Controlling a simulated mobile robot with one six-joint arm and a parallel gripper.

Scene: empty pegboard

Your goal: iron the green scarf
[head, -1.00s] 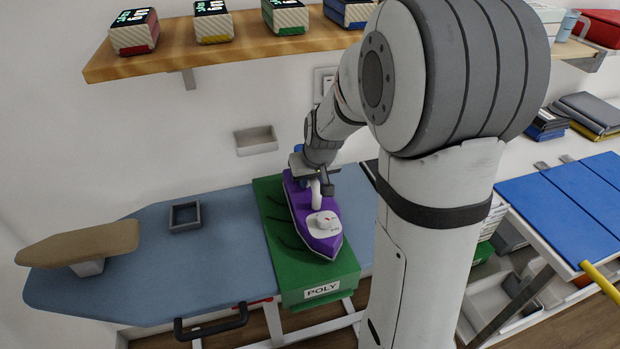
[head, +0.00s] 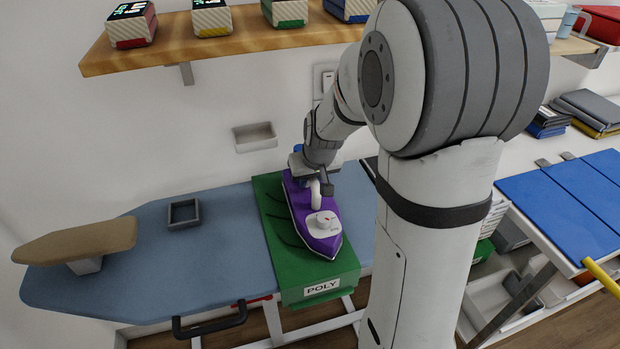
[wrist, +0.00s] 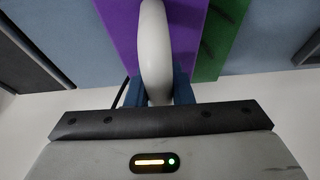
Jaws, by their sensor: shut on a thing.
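The green scarf (head: 279,262) lies across the blue ironing board and hangs over its front edge, with a white label reading POLY. Dark crease lines show on it left of the iron. The purple iron (head: 322,240) rests on the scarf, its tip toward the front edge. My gripper (head: 314,172) is shut on the iron's white handle. In the wrist view the handle (wrist: 155,50) stands between the blue fingers of my gripper (wrist: 157,92). The iron hides the scarf beneath it.
The ironing board (head: 225,255) has a grey square tray (head: 184,224) and a tan sleeve board (head: 80,240) to the left. A wooden shelf (head: 190,61) with several boxes hangs above. A blue-topped table (head: 560,215) stands at the right.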

